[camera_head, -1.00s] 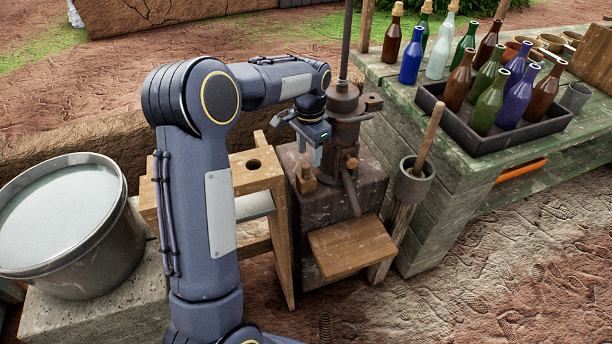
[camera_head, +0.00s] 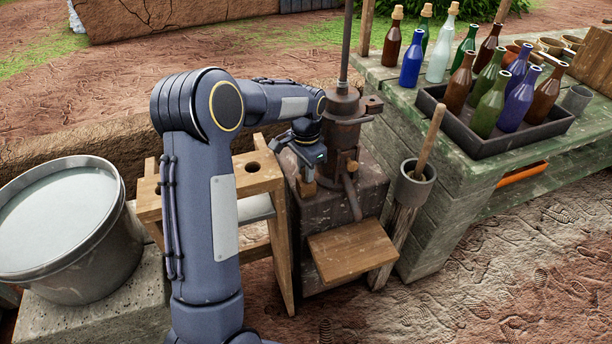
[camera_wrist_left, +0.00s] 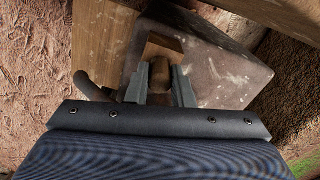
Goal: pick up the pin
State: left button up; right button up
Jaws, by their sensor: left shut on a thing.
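The pin (camera_wrist_left: 160,72) is a small brown wooden peg in the left wrist view. It stands at a small wooden block (camera_wrist_left: 163,46) on the dark machine base. My left gripper (camera_wrist_left: 159,88) is shut on it, one grey finger on each side. In the head view my left gripper (camera_head: 307,172) points down at the wooden block (camera_head: 307,188), beside the rusty machine (camera_head: 343,115). The pin itself is mostly hidden there by the gripper. My right gripper is in neither view.
The machine's column and a curved lever (camera_head: 351,196) stand close to the right of the gripper. A wooden frame (camera_head: 258,180) is to its left, a wooden step (camera_head: 350,249) in front. A bench with a bottle tray (camera_head: 510,143) stands right, a metal tub (camera_head: 60,215) left.

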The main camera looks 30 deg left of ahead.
pick_arm(q)
jog(key=shift+c, duration=0.2)
notch_tip(320, 180, up, 24)
jog(key=p, duration=1)
jog(key=shift+p, duration=0.3)
